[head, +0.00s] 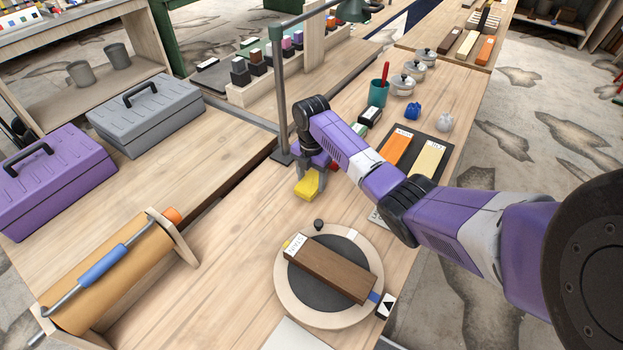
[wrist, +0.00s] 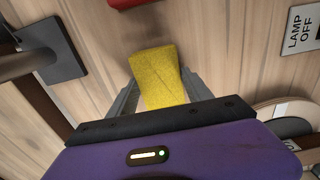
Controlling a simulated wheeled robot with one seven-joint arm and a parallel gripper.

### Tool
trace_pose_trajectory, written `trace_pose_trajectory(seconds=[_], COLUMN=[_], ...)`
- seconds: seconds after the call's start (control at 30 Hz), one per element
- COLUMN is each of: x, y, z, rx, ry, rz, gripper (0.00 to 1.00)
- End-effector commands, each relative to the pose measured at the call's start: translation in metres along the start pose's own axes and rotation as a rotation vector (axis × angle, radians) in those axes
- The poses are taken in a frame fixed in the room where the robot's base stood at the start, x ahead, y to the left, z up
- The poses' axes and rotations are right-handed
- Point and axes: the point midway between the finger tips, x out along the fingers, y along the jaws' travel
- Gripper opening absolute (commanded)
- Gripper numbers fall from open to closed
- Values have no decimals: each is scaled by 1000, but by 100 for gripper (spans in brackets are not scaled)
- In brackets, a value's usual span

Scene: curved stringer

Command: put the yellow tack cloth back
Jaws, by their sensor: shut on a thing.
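The yellow tack cloth (head: 308,184) is a small yellow pad that hangs from my gripper (head: 312,172) just above the wooden bench, beside the lamp post. In the wrist view the yellow tack cloth (wrist: 160,78) lies between the two grey fingers of my gripper (wrist: 158,92). The fingers are shut on it. The head view does not clearly show whether the cloth touches the bench.
A lamp post (head: 281,100) stands close left of my gripper. A round turntable (head: 290,300) bearing a dark brown block (head: 330,268) is in front. A red thing (wrist: 128,3) lies near the cloth.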

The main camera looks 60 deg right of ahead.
Motion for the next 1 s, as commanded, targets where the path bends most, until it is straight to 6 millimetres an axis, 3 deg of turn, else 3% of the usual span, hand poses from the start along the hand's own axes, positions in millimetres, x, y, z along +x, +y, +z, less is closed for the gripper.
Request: trace_pose_trajectory(seconds=[0.1,0.13,0.2,0.23,0.67,1.0], x=[3,2,2,2,-7,-70], y=[0,0,0,0,1,1], z=[0,0,0,0,0,1], rx=[0,0,0,0,0,0], ry=[0,0,0,0,-1,-2], rz=[0,0,0,0,2,5], gripper=[20,64,78,80,80,80])
